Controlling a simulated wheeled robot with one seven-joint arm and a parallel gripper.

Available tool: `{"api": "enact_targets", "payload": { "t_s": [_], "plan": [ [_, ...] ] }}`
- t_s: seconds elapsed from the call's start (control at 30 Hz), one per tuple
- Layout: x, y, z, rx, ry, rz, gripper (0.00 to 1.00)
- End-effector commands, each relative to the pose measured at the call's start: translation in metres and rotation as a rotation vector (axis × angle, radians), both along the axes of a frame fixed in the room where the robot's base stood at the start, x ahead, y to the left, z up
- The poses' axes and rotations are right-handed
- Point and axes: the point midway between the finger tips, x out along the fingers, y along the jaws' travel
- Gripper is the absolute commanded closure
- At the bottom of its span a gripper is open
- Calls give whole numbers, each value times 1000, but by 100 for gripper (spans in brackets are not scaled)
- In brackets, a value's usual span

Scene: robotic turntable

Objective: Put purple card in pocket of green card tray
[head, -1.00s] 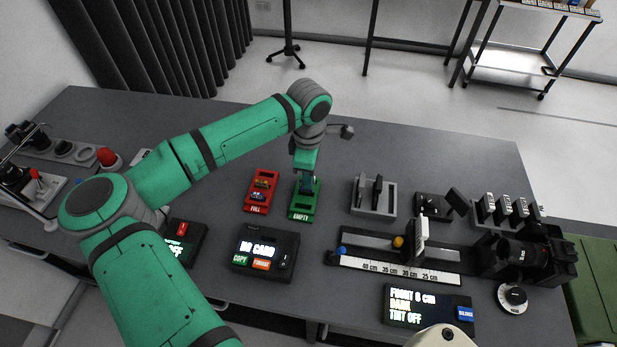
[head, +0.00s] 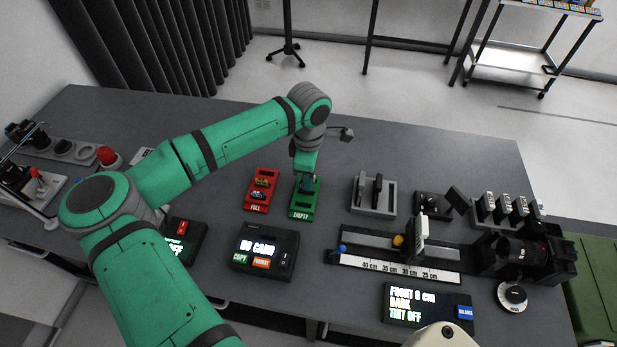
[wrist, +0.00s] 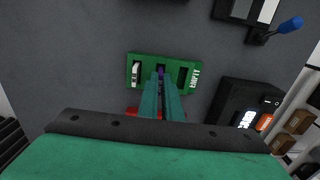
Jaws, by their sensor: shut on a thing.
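The green card tray (head: 303,211), labelled EMPTY, lies on the grey table, right of the red tray. It also shows in the wrist view (wrist: 151,87), where a white-marked card (wrist: 136,73) sits in its left pocket and its right pocket (wrist: 183,76) looks dark and bare. The purple card (wrist: 160,71) shows as a small patch at the fingertips, over the tray's middle. My gripper (wrist: 161,77) points down at the tray and is shut on this card. The fingers hide most of the card, and I cannot tell how deep it sits in the middle pocket.
The red tray (head: 258,208), labelled FULL, with coloured cards stands close on the left. A card device (head: 265,250) reading NO CARD is in front. A grey holder (head: 372,197) stands to the right. The table behind the trays is clear.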

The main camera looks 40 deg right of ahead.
Motion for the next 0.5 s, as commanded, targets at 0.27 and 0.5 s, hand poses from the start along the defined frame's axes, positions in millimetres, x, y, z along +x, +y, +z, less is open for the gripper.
{"api": "enact_targets", "payload": {
  "t_s": [0.27,0.5],
  "plan": [
    [0,0,-6,-1,-1,0,100],
    [0,0,-11,-1,-1,0,100]
  ]
}}
